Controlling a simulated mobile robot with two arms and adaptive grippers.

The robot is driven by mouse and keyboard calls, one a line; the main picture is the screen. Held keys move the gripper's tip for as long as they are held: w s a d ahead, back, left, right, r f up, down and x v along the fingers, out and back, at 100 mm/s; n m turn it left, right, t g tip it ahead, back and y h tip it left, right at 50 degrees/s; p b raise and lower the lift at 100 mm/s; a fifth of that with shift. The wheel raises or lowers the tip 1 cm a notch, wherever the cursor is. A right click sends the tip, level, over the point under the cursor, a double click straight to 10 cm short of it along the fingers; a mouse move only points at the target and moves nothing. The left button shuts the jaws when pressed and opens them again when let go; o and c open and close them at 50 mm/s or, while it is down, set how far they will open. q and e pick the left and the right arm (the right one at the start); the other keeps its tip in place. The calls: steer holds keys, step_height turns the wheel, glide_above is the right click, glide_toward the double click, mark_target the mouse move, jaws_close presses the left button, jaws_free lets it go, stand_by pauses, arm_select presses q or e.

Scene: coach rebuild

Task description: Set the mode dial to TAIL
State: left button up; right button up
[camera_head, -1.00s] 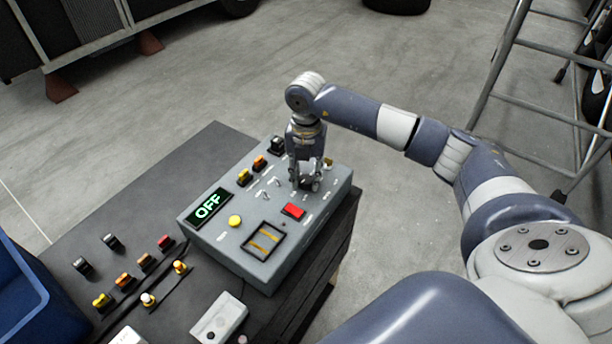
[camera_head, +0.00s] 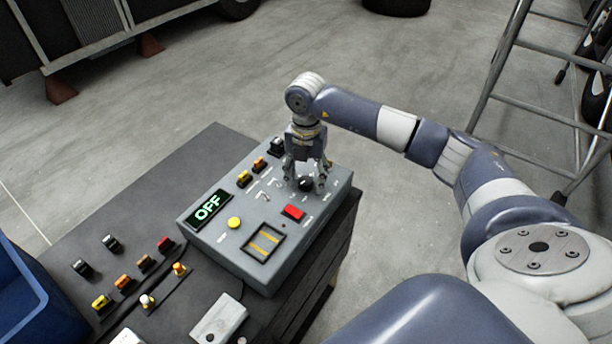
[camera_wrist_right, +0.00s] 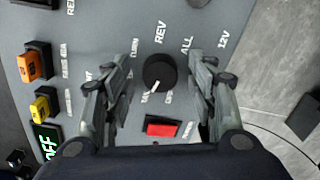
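The grey control box (camera_head: 212,250) stands on a dark bench top. Its black round mode dial (camera_head: 305,185) also shows in the right wrist view (camera_wrist_right: 159,71), with a white pointer mark toward the lower left there. Labels REV and ALL are readable around it; others are partly hidden or too small. The green display (camera_head: 208,208) reads OFF. My right gripper (camera_head: 305,178) points down over the dial. Its fingers are spread on either side of it, with gaps to the dial in the right wrist view (camera_wrist_right: 167,70). My left gripper is not in view.
A red switch (camera_head: 293,212), a yellow button (camera_head: 234,222) and a black-framed panel (camera_head: 263,242) are near the dial. Coloured fuses (camera_head: 259,163) sit at the box's back. Several loose fuses lie on the bench (camera_head: 202,143). A blue bin (camera_head: 30,300) is at left.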

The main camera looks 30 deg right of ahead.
mark_target(306, 180)
steer(key=shift+r, duration=0.2)
step_height(306, 180, up, 12)
steer(key=shift+f, duration=0.15)
steer(key=shift+f, duration=0.1)
stand_by(0.7)
